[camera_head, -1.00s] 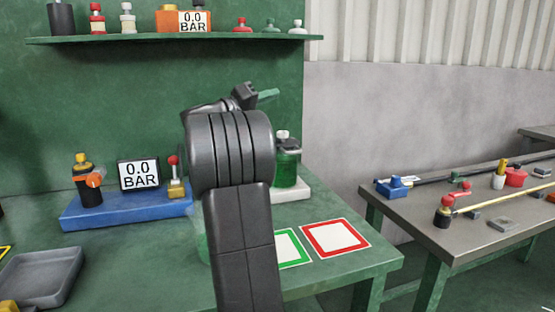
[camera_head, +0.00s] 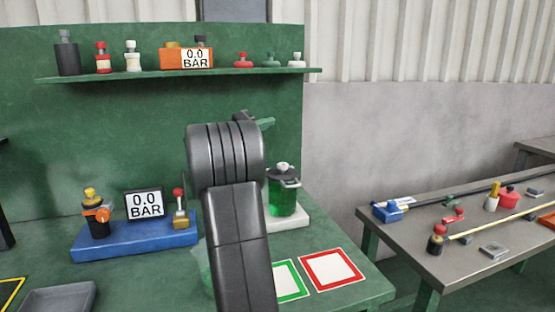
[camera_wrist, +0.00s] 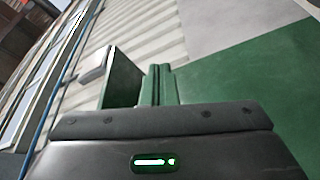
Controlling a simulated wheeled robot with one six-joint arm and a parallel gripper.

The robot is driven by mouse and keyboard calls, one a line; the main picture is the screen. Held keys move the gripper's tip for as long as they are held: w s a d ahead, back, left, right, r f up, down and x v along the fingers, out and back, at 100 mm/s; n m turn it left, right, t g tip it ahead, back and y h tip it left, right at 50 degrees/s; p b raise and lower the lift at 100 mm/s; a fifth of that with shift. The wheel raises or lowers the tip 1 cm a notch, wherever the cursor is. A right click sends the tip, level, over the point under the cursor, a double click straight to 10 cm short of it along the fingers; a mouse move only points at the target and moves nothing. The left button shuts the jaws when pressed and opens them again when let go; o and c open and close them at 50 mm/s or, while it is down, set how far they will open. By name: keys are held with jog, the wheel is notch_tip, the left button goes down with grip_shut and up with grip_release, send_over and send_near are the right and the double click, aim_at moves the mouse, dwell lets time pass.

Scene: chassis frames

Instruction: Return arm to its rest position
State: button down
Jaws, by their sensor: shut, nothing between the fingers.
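My arm stands folded up in the middle of the head view, its dark elbow in front of the green back wall.
A green jar (camera_head: 282,198) on a white base stands right behind my arm. A blue base (camera_head: 140,241) with a gauge is to the left. A green shelf (camera_head: 225,75) holds bottles above. A side table (camera_head: 460,262) with loose parts stands right.

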jog(key=w+a+n+y+p, duration=0.1)
jog(key=w+n+p, duration=0.3)
jog(key=p, duration=1.2)
jog(key=shift+w+a+n+g, duration=0.3)
jog(key=shift+w+a+n, duration=0.15)
jog(key=shift+w, duration=0.45)
jog(key=shift+f, duration=0.15)
